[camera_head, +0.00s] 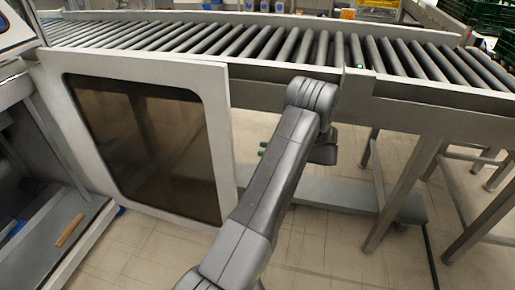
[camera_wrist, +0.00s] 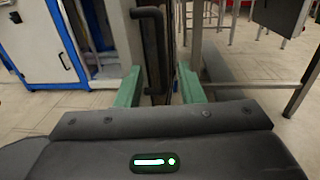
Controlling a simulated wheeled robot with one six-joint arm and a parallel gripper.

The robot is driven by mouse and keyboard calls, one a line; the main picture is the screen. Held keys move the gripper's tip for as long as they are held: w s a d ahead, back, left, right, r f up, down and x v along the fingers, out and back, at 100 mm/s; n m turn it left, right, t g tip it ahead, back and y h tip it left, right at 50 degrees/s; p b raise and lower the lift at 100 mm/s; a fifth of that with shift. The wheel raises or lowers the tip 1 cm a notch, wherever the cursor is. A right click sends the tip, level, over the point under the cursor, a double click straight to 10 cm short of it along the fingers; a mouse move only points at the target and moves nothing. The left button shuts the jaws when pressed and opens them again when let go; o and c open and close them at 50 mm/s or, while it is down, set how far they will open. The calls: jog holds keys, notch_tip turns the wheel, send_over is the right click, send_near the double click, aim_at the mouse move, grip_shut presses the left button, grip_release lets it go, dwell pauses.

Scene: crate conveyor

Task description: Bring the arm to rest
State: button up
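My arm rises from the bottom of the head view, bends at an elbow in front of the conveyor (camera_head: 300,65) and folds back down. My gripper (camera_wrist: 160,88) shows in the wrist view with its two green fingers apart and nothing between them.
A framed dark panel (camera_head: 150,145) stands left of my arm. Conveyor legs (camera_head: 405,190) and a low grey beam (camera_head: 340,195) are to the right. Green crates (camera_head: 490,15) are at the far right. Bare tiled floor shows below.

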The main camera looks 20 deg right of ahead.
dwell(0.3)
jog(key=b+x, duration=0.1)
jog(key=x, duration=1.2)
jog(key=shift+w+a, duration=0.15)
jog(key=shift+a, duration=0.2)
jog(key=shift+f, duration=0.1)
jog(key=shift+s+a, duration=0.2)
jog(key=shift+s, duration=0.15)
jog(key=shift+d, duration=0.1)
